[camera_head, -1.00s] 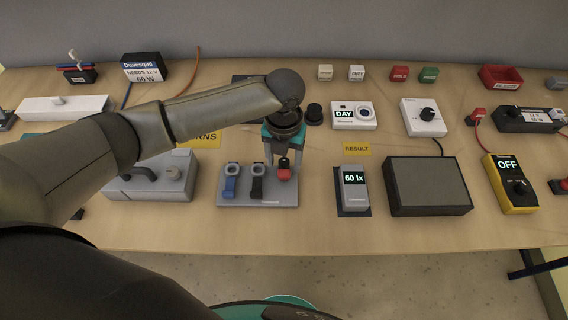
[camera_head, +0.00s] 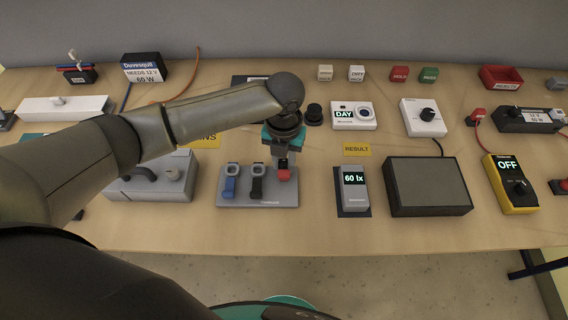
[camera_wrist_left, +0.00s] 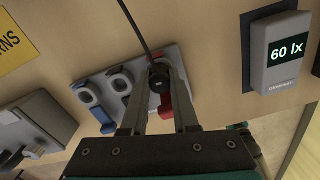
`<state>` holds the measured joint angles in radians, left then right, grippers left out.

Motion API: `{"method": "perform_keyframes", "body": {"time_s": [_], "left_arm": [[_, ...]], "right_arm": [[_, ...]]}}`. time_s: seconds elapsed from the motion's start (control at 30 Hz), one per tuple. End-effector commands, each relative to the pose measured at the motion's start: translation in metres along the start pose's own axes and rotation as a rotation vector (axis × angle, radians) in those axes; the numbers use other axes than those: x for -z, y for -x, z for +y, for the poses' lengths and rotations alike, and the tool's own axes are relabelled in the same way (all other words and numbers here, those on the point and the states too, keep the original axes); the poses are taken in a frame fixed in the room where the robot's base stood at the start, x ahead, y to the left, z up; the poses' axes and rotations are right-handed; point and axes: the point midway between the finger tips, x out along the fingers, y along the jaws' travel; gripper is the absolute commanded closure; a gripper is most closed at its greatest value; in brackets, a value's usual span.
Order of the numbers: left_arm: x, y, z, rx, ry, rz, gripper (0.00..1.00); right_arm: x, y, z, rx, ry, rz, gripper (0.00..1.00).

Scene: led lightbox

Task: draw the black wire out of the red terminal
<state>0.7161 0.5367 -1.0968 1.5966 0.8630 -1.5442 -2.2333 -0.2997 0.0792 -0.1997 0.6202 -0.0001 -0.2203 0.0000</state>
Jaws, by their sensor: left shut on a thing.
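The grey block (camera_head: 235,198) carries a row of terminals, with the red terminal (camera_head: 285,175) at its right end. The red terminal also shows, partly hidden by my fingers, in the left wrist view (camera_wrist_left: 166,106). My left gripper (camera_head: 283,160) is above the red terminal. In the left wrist view, its fingers (camera_wrist_left: 160,74) are shut on a black end piece of the black wire (camera_wrist_left: 138,28), which runs up out of that picture. Whether this end is still seated in the terminal cannot be told. My right gripper is not in view.
The blue terminal (camera_head: 231,183) and black terminal (camera_head: 257,185) stand left of the red one. A light meter reading 60 lx (camera_head: 354,190) is close on the right, beside a dark flat panel (camera_head: 428,187). A grey device (camera_head: 150,185) lies left.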

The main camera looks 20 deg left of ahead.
Motion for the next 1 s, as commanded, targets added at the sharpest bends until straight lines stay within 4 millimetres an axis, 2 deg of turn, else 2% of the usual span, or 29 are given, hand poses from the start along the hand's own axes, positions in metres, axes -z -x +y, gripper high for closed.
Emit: {"method": "perform_keyframes", "body": {"time_s": [0.37, 0.57, 0.77, 1.0], "left_arm": [[0.000, 0.001, 0.000, 0.000, 0.000, -0.001, 1.00], [-0.001, 0.016, 0.000, 0.001, 0.000, -0.003, 1.00], [-0.002, 0.054, 0.000, 0.002, 0.000, -0.006, 1.00], [-0.002, 0.121, 0.000, 0.002, -0.001, -0.007, 1.00]], "right_arm": [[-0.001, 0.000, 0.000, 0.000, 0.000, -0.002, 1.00], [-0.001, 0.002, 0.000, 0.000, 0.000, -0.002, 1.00], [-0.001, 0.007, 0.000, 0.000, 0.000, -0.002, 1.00], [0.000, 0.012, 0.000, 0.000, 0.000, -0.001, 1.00]]}}
